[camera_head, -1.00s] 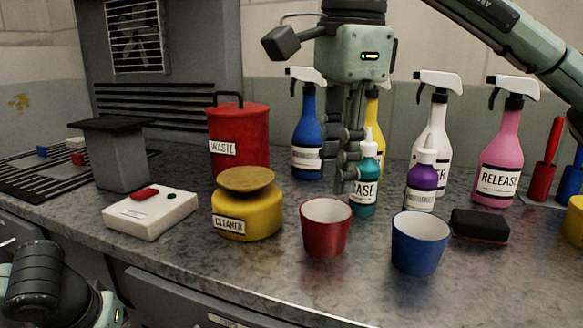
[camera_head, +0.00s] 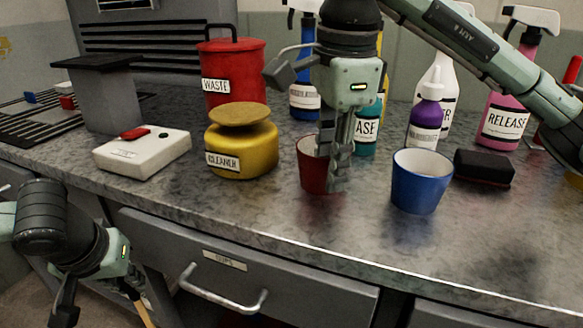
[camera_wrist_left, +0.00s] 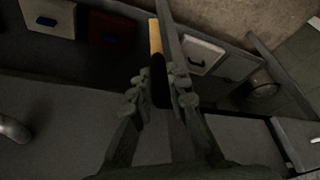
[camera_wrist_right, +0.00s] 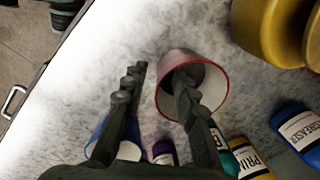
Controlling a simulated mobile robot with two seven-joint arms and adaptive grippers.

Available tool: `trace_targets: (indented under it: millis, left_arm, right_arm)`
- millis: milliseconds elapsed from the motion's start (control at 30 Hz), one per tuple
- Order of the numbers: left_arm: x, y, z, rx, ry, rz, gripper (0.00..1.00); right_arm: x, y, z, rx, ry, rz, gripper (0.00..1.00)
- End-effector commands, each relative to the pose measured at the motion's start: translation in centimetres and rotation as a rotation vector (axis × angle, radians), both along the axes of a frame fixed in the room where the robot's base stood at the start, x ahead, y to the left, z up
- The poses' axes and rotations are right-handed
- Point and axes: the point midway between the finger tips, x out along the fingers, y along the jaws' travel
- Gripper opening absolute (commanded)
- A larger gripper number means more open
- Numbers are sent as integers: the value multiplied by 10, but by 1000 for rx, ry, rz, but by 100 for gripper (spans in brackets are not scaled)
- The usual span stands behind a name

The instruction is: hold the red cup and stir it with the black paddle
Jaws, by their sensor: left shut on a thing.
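The red cup (camera_head: 314,180) stands upright on the bench beside the blue cup (camera_head: 418,187). My right gripper (camera_head: 337,172) points down at the red cup. The right wrist view shows its fingers apart, one reaching over the cup's opening (camera_wrist_right: 212,82) and one outside, with the cup wall between them. I cannot tell whether either finger touches it. My left gripper (camera_head: 97,298) hangs low at the left, in front of the drawers. It is shut on the black paddle, whose wooden part (camera_wrist_left: 156,38) and black part (camera_wrist_left: 159,88) show in the left wrist view.
A yellow cleaner pot (camera_head: 242,155), a white box with a red button (camera_head: 142,153) and a red waste can (camera_head: 234,75) stand left of the red cup. Spray and dropper bottles stand behind. A black block (camera_head: 484,168) lies right. The front bench strip is clear.

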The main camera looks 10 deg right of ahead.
Motion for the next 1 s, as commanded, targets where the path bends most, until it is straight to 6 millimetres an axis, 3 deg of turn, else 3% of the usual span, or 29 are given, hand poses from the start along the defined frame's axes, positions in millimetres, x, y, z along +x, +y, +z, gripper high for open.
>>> trace_targets:
  millis: [400, 633, 1000]
  left_arm:
    - [0, 0, -1, 0, 0, 0, 0]
    - [0, 0, -1, 0, 0, 0, 0]
    - [0, 0, -1, 0, 0, 0, 0]
  right_arm:
    - [1, 0, -8, 0, -1, 1, 28]
    - [1, 0, -8, 0, 0, 1, 0]
    - [1, 0, -8, 0, 0, 1, 0]
